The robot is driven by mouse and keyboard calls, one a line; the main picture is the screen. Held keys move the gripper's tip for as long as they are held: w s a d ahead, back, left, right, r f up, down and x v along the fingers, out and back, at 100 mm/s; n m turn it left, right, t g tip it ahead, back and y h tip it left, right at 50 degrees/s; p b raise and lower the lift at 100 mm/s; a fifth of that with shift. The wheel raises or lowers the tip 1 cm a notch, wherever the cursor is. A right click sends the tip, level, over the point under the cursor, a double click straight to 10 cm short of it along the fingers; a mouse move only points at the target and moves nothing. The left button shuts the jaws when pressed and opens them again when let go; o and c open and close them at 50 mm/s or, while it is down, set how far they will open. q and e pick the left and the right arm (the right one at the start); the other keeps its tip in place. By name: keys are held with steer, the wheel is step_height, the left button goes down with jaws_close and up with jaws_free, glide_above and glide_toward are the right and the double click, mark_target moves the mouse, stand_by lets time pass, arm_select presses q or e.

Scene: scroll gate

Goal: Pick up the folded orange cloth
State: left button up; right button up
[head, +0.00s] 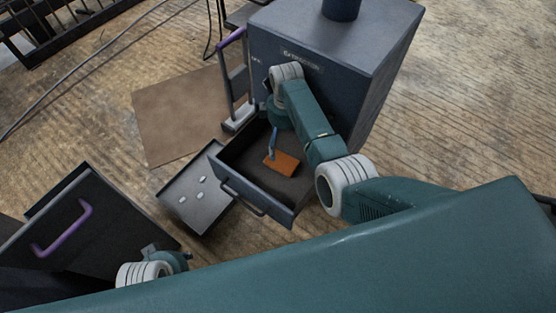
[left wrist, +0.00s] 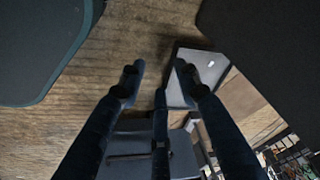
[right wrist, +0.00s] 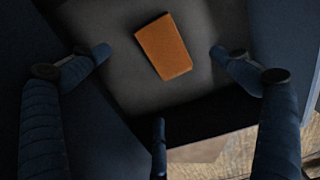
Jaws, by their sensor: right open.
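The folded orange cloth (head: 284,164) lies flat in the open dark drawer (head: 232,188) of a grey cabinet. It also shows in the right wrist view (right wrist: 164,48), where it lies tilted on the drawer floor. My right gripper (right wrist: 160,53) is open, with its blue fingers spread on either side of the cloth and apart from it. In the head view a finger of it (head: 272,147) hangs over the cloth's left part. My left gripper (left wrist: 158,76) is open and empty over the floor; the head view shows only its wrist.
The grey cabinet (head: 330,45) stands behind the drawer. A grey tray (head: 188,214) with several small pale pieces lies left of the drawer. A trolley with a purple handle (head: 231,38) stands beside the cabinet. A dark box with a purple handle (head: 65,232) is at lower left. A brown mat (head: 175,115) lies flat.

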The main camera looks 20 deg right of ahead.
steer(key=b, duration=0.2)
glide_above(284, 158)
step_height(284, 158, down, 4)
steer(key=shift+s+f, duration=0.1)
steer(key=shift+f, duration=0.5)
step_height(284, 158, down, 3)
steer(key=shift+r+b, duration=0.1)
steer(key=shift+b, duration=0.9)
steer(key=shift+f+b, duration=0.45)
steer(key=shift+f, duration=0.45)
arm_select(q)
step_height(284, 158, up, 8)
steer(key=w+t, duration=0.2)
steer(key=shift+d, duration=0.3)
arm_select(e)
steer(key=c, duration=1.2)
